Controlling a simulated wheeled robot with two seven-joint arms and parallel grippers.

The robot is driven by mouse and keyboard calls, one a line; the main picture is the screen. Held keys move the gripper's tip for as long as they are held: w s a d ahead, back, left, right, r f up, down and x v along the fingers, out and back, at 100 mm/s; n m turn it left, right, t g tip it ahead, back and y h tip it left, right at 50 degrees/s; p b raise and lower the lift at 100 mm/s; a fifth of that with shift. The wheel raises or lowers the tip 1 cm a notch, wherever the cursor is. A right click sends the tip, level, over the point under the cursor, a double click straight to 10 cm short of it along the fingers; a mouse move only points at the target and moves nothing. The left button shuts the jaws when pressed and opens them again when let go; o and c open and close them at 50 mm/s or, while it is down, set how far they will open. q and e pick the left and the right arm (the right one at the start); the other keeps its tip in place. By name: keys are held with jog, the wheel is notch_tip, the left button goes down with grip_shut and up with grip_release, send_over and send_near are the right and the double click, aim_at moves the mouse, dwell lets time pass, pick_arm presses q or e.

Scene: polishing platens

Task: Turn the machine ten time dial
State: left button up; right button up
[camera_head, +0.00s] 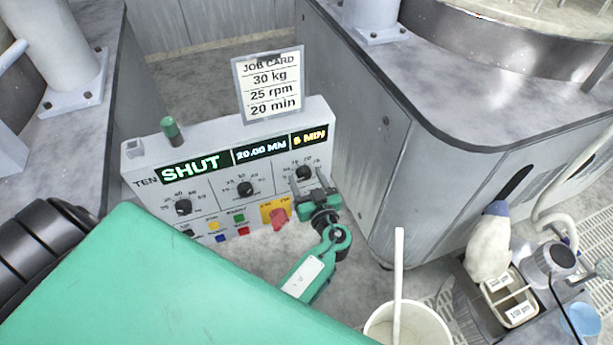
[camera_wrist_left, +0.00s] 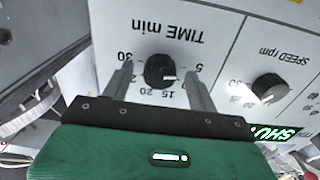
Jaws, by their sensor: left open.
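The machine ten panel (camera_head: 150,166) is a pale box with a display (camera_head: 195,165) reading SHUT, 20.00 MM and 5 MIN. Its time dial (camera_head: 304,172) is a black round knob at the panel's upper right. In the left wrist view the time dial (camera_wrist_left: 160,70) appears upside down under "TIME min", its white mark pointing right, towards the 5. My left gripper (camera_head: 312,184) is open, its fingertips on either side of the dial; in the wrist view the gripper (camera_wrist_left: 158,82) shows gaps between fingers and knob. Contact cannot be told. My right gripper is not in view.
A job card (camera_head: 268,86) above the panel reads 30 kg, 25 rpm, 20 min. A speed dial (camera_wrist_left: 270,88) sits beside the time dial. A white bucket (camera_head: 408,322) and bottle (camera_head: 489,245) stand at lower right.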

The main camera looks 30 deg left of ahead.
pick_arm(q)
jog(key=shift+c, duration=0.2)
jog(key=c, duration=0.9)
jog(key=shift+c, duration=0.2)
